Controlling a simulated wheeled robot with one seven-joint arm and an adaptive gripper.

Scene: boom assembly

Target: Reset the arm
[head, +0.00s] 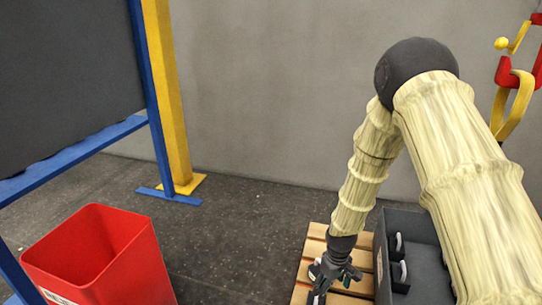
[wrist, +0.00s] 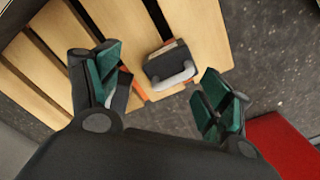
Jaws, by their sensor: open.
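My gripper (head: 335,275) hangs at the end of my arm, pointing down over the wooden pallet (head: 312,243). In the wrist view its two green-padded fingers are spread wide apart, with nothing held between them. A dark block with a light grey handle (wrist: 170,64) lies on the pallet slats, beyond and between the fingertips. Visible gaps separate it from both fingers. My arm is bent at a dark elbow, with the forearm reaching down to the pallet.
A dark grey crate (head: 384,277) holding dark pieces with pale handles stands right of the gripper. A red bin (head: 105,262) stands at the left, beside a blue frame and yellow post (head: 168,95). Red and yellow equipment (head: 515,90) is at the far right. Floor between bin and pallet is clear.

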